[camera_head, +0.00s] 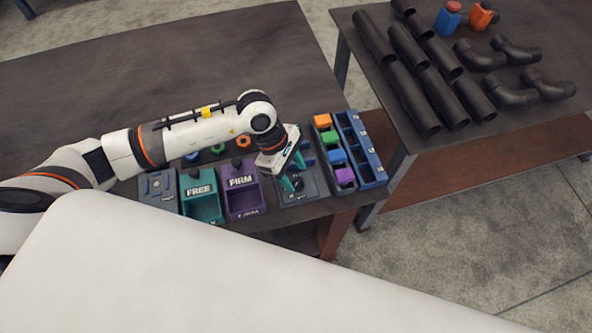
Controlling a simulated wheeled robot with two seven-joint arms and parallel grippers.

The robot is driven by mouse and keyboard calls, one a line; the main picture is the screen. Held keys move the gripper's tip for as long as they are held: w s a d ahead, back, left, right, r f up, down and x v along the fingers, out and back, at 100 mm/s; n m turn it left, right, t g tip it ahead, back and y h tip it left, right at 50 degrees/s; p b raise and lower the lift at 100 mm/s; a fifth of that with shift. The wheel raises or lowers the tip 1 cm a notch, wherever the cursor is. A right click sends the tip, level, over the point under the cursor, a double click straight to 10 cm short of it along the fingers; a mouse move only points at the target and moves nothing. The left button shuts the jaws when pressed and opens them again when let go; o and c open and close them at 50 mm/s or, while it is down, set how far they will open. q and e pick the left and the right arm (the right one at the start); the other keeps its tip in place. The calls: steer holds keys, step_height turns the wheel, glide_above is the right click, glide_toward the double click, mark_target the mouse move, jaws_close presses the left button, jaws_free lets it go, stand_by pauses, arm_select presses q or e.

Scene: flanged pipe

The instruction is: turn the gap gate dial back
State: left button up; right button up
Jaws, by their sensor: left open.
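My left gripper (294,174) points down with its teal fingers apart over a dark grey station (311,183) near the table's front right. A small black dial (298,185) shows on that station between or just beside the fingers. The gripper and wrist hide part of the station, and I cannot tell whether the fingers touch the dial. The label on the station is too small to read. My right gripper is out of view.
Left of the station stand a purple FIRM bin (241,181) and a teal FREE bin (199,190). To its right are a rack of coloured blocks (335,155) and a blue slotted tray (361,150). Black pipes (411,70) lie on another table.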

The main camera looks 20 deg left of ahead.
arm_select(q)
steer(key=shift+s+d+f, duration=0.1)
steer(key=shift+d+f, duration=0.1)
steer(key=shift+f, duration=0.25)
steer(key=shift+d+f, duration=0.1)
steer(key=shift+f, duration=0.35)
steer(key=shift+c, duration=0.2)
steer(key=c, duration=0.9)
steer(key=shift+c, duration=0.2)
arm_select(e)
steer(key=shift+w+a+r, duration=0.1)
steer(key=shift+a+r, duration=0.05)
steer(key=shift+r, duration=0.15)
